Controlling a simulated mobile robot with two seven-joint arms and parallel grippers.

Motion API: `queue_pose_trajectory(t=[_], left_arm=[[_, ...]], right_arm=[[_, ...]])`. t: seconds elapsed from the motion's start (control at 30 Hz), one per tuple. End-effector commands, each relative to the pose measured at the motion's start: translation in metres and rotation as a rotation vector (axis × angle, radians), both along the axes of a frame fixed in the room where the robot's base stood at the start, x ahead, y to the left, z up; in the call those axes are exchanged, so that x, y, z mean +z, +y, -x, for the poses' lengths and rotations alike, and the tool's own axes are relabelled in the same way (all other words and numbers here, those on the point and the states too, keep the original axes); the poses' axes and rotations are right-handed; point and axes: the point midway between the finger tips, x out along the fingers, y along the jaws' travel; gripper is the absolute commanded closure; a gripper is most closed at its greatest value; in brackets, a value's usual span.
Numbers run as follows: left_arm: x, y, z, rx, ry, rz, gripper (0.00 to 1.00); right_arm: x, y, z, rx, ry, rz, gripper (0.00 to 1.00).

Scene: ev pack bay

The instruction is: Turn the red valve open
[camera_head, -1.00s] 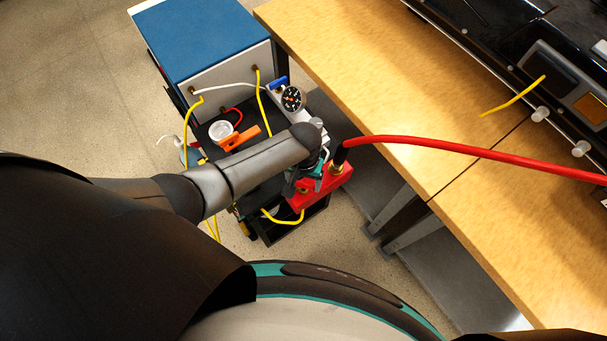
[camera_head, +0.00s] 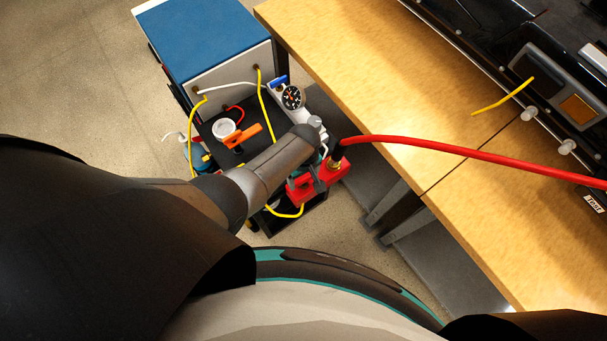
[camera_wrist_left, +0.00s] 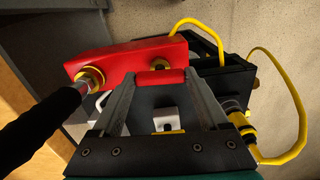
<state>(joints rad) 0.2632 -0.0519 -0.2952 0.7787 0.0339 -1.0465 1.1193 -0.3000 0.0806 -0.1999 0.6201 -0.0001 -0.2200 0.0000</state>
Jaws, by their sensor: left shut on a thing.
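A red block (camera_head: 333,173) with brass fittings sits on the cart beside the bench. It shows larger in the left wrist view (camera_wrist_left: 125,58). A short red handle (camera_wrist_left: 172,77), which I take as the red valve's, lies across in front of the block. My left gripper (camera_wrist_left: 160,79) is shut on this handle, one grey finger at each end. In the head view my left gripper (camera_head: 317,180) is at the block, mostly hidden by my forearm. I cannot tell how far the valve is turned. My right gripper is not in view.
An orange lever (camera_head: 240,136), a gauge (camera_head: 292,97) and yellow hoses crowd the cart near my forearm. A blue-topped cabinet (camera_head: 205,38) stands behind. The floor at left is clear.

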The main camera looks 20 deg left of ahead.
Motion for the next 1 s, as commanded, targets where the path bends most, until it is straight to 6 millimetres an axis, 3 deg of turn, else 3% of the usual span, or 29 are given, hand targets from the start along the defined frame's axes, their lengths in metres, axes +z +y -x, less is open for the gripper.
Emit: queue_pose_trajectory(t=[0.73, 0.77, 0.93, 1.0], left_arm=[[0.0011, 0.0021, -0.0027, 0.089, -0.005, -0.003, 0.78], [0.0011, 0.0020, -0.0027, 0.089, -0.005, -0.003, 0.20], [0.0007, 0.0016, -0.0018, 0.087, -0.003, -0.002, 0.01], [0.0006, 0.0014, -0.0015, 0.087, -0.003, -0.002, 0.00]], right_arm=[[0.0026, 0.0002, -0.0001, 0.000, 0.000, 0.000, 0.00], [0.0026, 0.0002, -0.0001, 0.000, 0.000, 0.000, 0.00], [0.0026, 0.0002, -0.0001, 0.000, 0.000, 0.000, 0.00], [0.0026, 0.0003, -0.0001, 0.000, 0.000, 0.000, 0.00]])
